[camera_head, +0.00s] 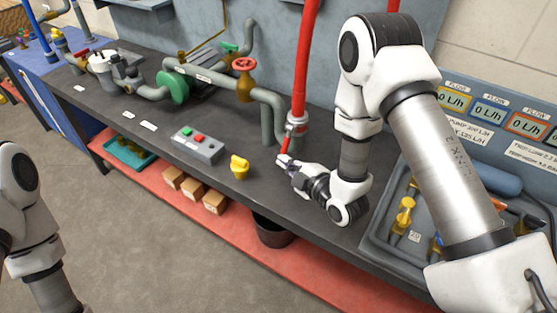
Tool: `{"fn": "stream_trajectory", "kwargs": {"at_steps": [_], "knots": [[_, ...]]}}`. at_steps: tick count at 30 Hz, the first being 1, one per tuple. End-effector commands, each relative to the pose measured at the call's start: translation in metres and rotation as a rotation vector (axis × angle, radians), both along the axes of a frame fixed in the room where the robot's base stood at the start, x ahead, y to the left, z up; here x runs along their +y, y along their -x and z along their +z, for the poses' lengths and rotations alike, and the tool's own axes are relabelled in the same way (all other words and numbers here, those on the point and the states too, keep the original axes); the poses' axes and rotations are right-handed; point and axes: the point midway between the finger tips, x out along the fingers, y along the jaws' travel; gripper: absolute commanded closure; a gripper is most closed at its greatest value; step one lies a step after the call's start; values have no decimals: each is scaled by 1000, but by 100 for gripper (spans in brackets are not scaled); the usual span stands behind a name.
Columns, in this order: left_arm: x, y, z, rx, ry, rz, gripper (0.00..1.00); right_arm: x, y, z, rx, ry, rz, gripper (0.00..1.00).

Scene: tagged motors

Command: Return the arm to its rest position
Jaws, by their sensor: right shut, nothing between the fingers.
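My right arm (430,150) reaches in from the right over the dark workbench (215,120). Its gripper (284,161) is shut and empty, close to the lower end of the red hose (301,70) and its metal coupling. I cannot tell whether the fingertips touch the hose or the pipe beside it. My left arm (25,215) shows at the left edge, over the floor, and its gripper is out of the picture.
A yellow knob (239,166) and a grey button box (197,146) stand left of the right gripper. Pipes with a green motor (172,87) and a red valve wheel (243,64) run behind. A grey tray (385,258) lies under my right arm. Flow displays (490,113) are on the right.

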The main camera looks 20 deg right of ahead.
Motion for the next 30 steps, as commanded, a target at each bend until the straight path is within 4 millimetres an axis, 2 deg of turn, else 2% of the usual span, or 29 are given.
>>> {"fn": "stream_trajectory", "kwargs": {"at_steps": [1,6,13,16,17,20,23,24,26,27,30], "knots": [[0,-1,-8,-1,0,-1,19,-5,11,-3,3,-2,-5,100],[0,-1,-15,-2,0,-2,19,-11,38,5,1,-1,-2,100],[0,-1,-14,-1,0,-1,19,-12,44,9,-2,0,0,100],[0,-1,-14,-1,0,-1,19,-11,47,1,16,1,2,100],[0,-1,-15,-1,0,-1,19,-10,51,-6,32,4,7,100],[0,-1,-15,-2,0,-2,19,-2,75,-50,143,31,24,100],[0,-1,-14,-2,0,-2,19,-5,119,-117,438,-5,-45,100],[0,-1,-14,-2,0,-2,19,-9,143,-144,594,-55,-116,100],[0,-1,-14,-2,0,-1,19,-19,185,-178,831,-147,-276,100],[0,-1,-14,-1,0,-1,19,-26,214,-195,979,-215,-417,100],[0,-1,-14,-1,0,-1,19,-41,266,-211,1218,-386,-801,100]]}}
